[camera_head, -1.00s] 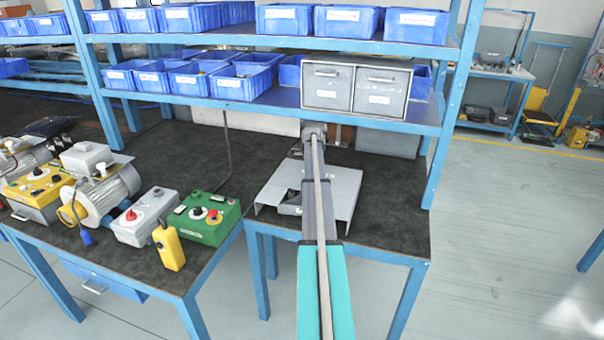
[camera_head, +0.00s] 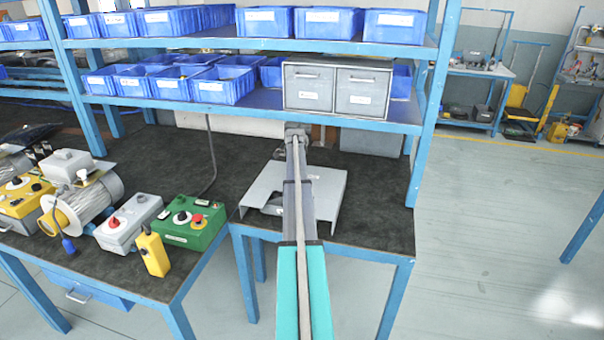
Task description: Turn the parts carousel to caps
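No parts carousel that I can make out shows in the head camera view. My arm reaches forward over the right part of the bench. My gripper (camera_head: 297,131) is at its far end, just below the grey drawer cabinet (camera_head: 337,86) on the lower shelf. It is small and seen from behind, so I cannot tell whether its fingers are open or shut, and no held thing can be made out. A grey metal plate or bracket (camera_head: 327,194) lies on the bench under my arm and is partly hidden by it.
Blue bins (camera_head: 222,85) line both shelves above the bench. A green control box (camera_head: 187,222), a grey box (camera_head: 130,221), a yellow pendant (camera_head: 153,252) and a motor (camera_head: 82,205) stand on the left bench. A blue shelf post (camera_head: 424,110) stands right of my arm.

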